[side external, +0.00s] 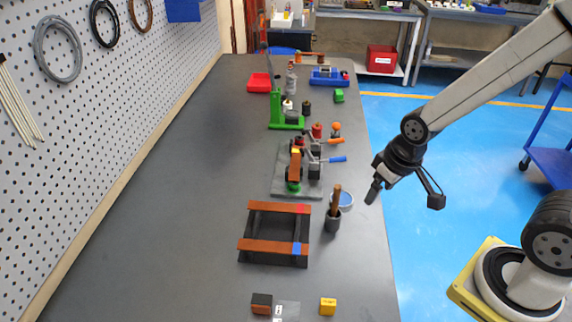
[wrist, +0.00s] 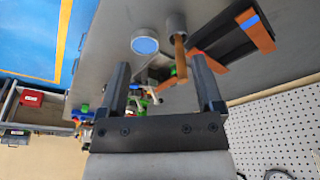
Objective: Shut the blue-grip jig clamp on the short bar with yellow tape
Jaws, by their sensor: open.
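The jig (side external: 283,186) is a grey plate on the bench. A short copper bar with yellow tape (side external: 295,165) is on it, above a green round part. The blue-grip clamp (side external: 337,159) is at the jig's right side, its handle sticking out to the right, roughly level; whether its tip touches the bar cannot be told. My gripper (side external: 374,191) is open and empty, right of the jig and apart from the blue grip, over the bench's right edge. In the wrist view, my gripper (wrist: 160,65) has its fingers apart; the jig shows only partly between them.
An orange-grip clamp (side external: 335,141) sits just behind the blue one. Nearer are a cup with a brown stick (side external: 333,221), a blue-topped round dish (side external: 346,199) and a black rack (side external: 274,228) with two copper bars. A green press (side external: 287,122) stands behind. The bench's left is clear.

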